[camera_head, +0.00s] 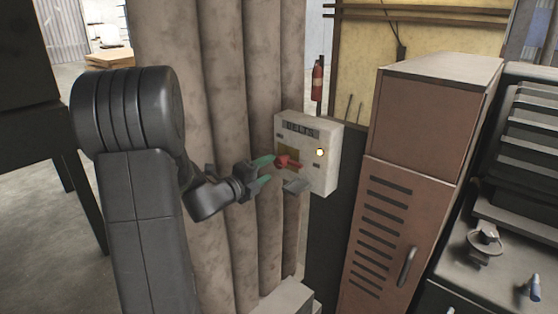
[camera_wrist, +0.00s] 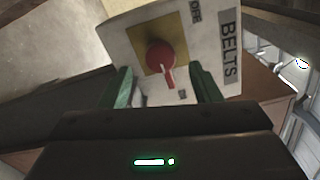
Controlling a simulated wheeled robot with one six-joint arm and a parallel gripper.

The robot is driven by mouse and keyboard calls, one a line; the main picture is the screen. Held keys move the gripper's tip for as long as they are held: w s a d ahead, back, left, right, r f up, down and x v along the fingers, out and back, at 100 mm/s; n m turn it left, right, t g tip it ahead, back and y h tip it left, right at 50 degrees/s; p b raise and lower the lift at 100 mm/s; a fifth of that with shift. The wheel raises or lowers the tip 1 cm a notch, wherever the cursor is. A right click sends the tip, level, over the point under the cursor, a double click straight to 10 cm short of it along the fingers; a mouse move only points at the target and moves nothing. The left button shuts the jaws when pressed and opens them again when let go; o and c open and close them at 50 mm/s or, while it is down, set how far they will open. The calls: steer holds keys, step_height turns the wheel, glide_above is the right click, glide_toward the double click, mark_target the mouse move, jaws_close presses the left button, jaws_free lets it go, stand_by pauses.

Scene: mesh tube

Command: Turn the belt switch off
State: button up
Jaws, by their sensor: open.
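The belt switch is a red rotary knob (camera_head: 289,162) on a yellow plate, on the front of a pale box (camera_head: 322,164) labelled BELTS. A small lamp (camera_head: 320,153) on the box glows to the right of the knob. In the wrist view the red knob (camera_wrist: 161,56) sits in the upper middle, its handle pointing down in that picture. My gripper (camera_head: 266,170) is open, with green fingertips just left of the knob in the head view. In the wrist view the fingers of my gripper (camera_wrist: 163,88) stand on either side of the knob's handle. I cannot tell whether they touch it.
A brown locker (camera_head: 400,220) stands right of the box. Large ribbed columns (camera_head: 225,90) stand behind my arm. A red fire extinguisher (camera_head: 317,82) hangs behind the box. A dark workbench is at far right.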

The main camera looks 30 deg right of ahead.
mark_target(277, 164)
steer(key=p+x, duration=0.1)
steer(key=x, duration=0.5)
steer(key=shift+d, duration=0.2)
steer(key=shift+c, duration=0.3)
steer(key=c, duration=0.9)
